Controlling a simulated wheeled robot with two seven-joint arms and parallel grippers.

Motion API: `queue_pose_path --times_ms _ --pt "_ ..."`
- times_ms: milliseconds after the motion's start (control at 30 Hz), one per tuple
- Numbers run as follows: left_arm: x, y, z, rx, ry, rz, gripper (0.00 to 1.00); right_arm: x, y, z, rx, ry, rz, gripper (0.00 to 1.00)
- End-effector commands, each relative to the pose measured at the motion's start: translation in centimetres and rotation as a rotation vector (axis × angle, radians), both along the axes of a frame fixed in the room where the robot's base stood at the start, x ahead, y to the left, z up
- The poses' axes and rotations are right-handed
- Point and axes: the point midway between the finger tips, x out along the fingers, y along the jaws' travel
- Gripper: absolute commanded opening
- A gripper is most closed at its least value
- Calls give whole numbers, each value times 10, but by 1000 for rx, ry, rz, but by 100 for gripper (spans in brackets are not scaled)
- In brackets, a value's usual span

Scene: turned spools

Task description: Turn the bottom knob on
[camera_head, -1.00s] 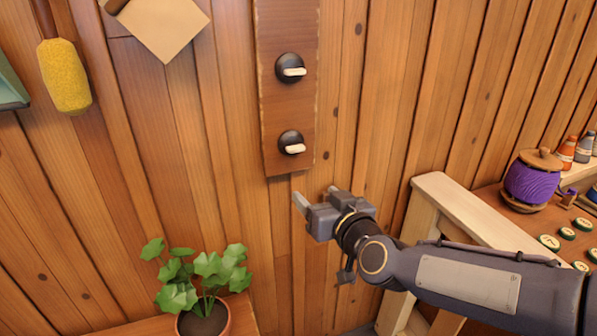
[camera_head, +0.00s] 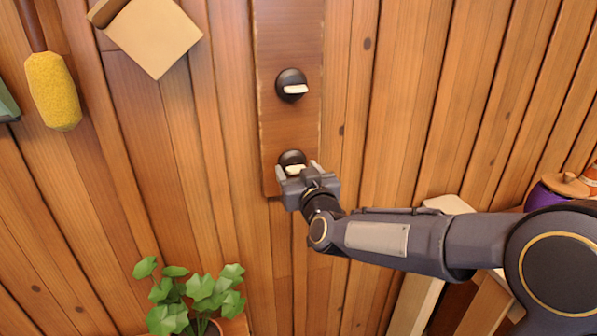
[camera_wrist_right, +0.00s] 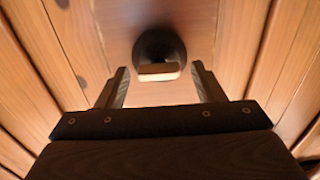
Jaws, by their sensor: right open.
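The bottom knob (camera_head: 291,158) is a dark round base with a pale bar handle, on a vertical wooden board (camera_head: 290,125) on the wall. My right gripper (camera_head: 296,171) is at it in the head view and hides its lower part. In the right wrist view the knob (camera_wrist_right: 158,50) lies ahead, between the open fingers of the gripper (camera_wrist_right: 160,82), with its pale bar lying across. Gaps show on both sides of the bar, so the fingers do not grip it. The upper knob (camera_head: 291,85) has the same form. My left gripper is not in view.
A potted plant (camera_head: 195,300) stands below at the left. A yellow roller-like tool (camera_head: 54,90) and a tan square piece (camera_head: 153,37) are on the wall at the upper left. A purple spool (camera_head: 545,196) is partly hidden by my right arm at the right.

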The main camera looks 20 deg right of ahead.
Motion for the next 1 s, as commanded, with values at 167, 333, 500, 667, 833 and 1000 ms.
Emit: queue_pose_path --times_ms 167,333,500,667,833,1000 --pt "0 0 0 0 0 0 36 0 0 0 0 0 0 58" --pt "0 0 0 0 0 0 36 0 0 0 0 0 0 36" --pt "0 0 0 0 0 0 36 0 0 0 0 0 0 17" --pt "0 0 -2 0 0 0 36 0 0 0 10 0 0 17" --pt "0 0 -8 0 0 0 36 0 -1 -2 59 1 0 17" --pt "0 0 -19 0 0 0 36 0 -2 -3 163 4 -1 17"
